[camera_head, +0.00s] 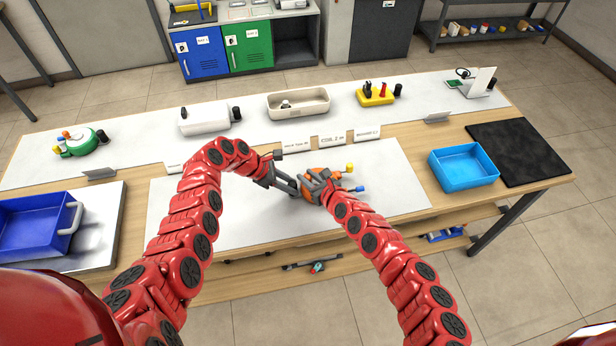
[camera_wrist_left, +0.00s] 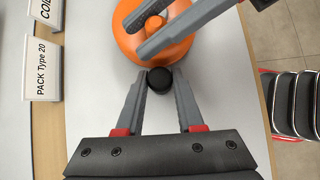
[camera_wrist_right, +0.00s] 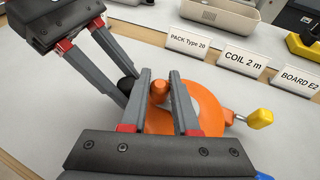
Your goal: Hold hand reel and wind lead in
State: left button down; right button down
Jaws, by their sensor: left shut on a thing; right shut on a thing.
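The orange hand reel (camera_head: 313,183) is over the white mat at the middle of the bench. It shows as an orange drum in the left wrist view (camera_wrist_left: 128,42) and the right wrist view (camera_wrist_right: 208,105). My left gripper (camera_wrist_left: 160,78) is shut on the reel's black grip (camera_wrist_left: 159,81) at the drum's edge. My right gripper (camera_wrist_right: 160,82) is shut on the orange crank knob (camera_wrist_right: 159,92) on the drum's face. A yellow lead end (camera_head: 349,167) and a blue lead end (camera_head: 361,188) stick out on the right. The lead's wound length is hidden.
Behind the reel stand small signs, one reading COIL 2 m (camera_wrist_right: 243,61). A blue tray (camera_head: 463,166) and black mat (camera_head: 520,150) are at the right; a dark blue bin (camera_head: 35,232) is at the left. A cream tray (camera_head: 298,104) stands at the back. The white mat (camera_head: 400,190) is otherwise clear.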

aim_at(308, 176)
jog(key=shift+w+a+r, duration=0.1)
jog(key=shift+r, duration=0.2)
jog(key=c, duration=0.7)
grip_release()
jog(key=shift+c, duration=0.2)
jog(key=shift+o, duration=0.4)
jog(key=shift+f, duration=0.15)
jog(key=shift+d+r, duration=0.2)
jog(key=shift+r, duration=0.2)
notch_tip(308, 176, up, 3)
jog(key=shift+a, duration=0.15)
jog(key=shift+r, duration=3.1)
